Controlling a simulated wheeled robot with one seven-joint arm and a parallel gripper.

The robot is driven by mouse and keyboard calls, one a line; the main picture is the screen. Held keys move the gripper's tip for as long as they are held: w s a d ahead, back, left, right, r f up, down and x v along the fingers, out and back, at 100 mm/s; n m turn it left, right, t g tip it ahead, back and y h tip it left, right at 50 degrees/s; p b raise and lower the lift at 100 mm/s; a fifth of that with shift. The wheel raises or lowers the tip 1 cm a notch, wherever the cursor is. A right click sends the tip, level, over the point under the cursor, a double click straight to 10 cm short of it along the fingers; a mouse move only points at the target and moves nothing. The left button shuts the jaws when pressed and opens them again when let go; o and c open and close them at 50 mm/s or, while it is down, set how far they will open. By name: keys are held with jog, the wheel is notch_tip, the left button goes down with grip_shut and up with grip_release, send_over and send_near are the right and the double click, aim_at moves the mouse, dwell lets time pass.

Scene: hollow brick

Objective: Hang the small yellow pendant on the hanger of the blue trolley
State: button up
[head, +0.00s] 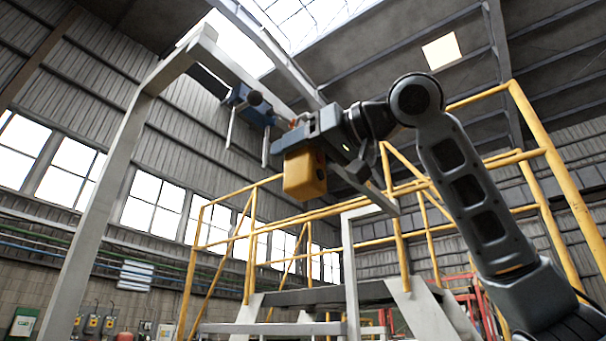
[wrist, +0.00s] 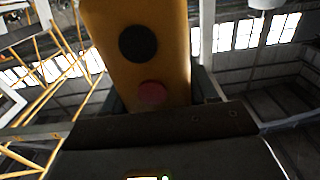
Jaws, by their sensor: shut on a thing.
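The small yellow pendant (head: 304,176) hangs below my gripper (head: 297,142) in the head view. My gripper is shut on its upper end. In the wrist view the pendant (wrist: 165,60) fills the upper middle, with a black button and a red button facing the camera. The blue trolley (head: 243,97) sits on the overhead beam, up and left of my gripper in the head view. Two pale rods (head: 265,146) reach down from it, and I cannot tell which part is the hanger. The pendant appears apart from the trolley, though depth is unclear.
A grey gantry frame (head: 112,175) carries the overhead beam, which passes behind my gripper. Yellow railings (head: 192,275) and a stepped platform (head: 320,296) stand behind and below. The space to the left under the beam looks open.

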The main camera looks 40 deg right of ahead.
jog(key=p+x, duration=0.3)
jog(key=x, duration=1.2)
jog(key=shift+p, duration=0.3)
jog(key=shift+f+b, duration=0.35)
jog(key=shift+f, duration=0.05)
jog(key=shift+c, duration=0.6)
jog(key=shift+f+b, duration=0.5)
jog(key=shift+f, duration=0.3)
jog(key=o, duration=1.5)
jog(key=shift+s+f, duration=0.1)
